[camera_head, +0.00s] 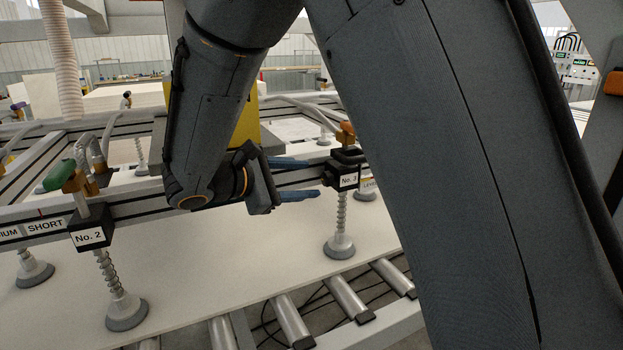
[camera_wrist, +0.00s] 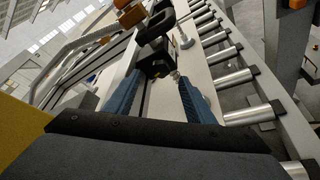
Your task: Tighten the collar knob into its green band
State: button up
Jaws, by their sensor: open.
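The No. 3 collar (camera_head: 346,180) is a black block with a white label on the gantry beam. A black knob-like part (camera_head: 348,156) sits on its upper side. My gripper (camera_head: 313,178) is open and empty just left of the collar, its two blue fingers pointing at it. In the wrist view my gripper (camera_wrist: 159,80) has its fingers apart, with the dark collar block (camera_wrist: 153,62) just beyond the tips and a black looped part (camera_wrist: 155,25) above it. I cannot make out a green band on the knob in either view.
The beam (camera_head: 130,203) also carries the No. 2 collar (camera_head: 90,234) with a green-handled valve (camera_head: 60,168). An orange valve (camera_head: 346,130) stands above the No. 3 collar. Suction cups (camera_head: 339,246) rest on a pale panel (camera_head: 230,265) above rollers (camera_head: 348,298).

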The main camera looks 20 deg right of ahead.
aim_at(325, 179)
jog(key=x, duration=0.5)
jog(key=shift+s+d+p, duration=0.1)
jog(key=shift+d+p, duration=0.05)
jog(key=shift+p, duration=0.25)
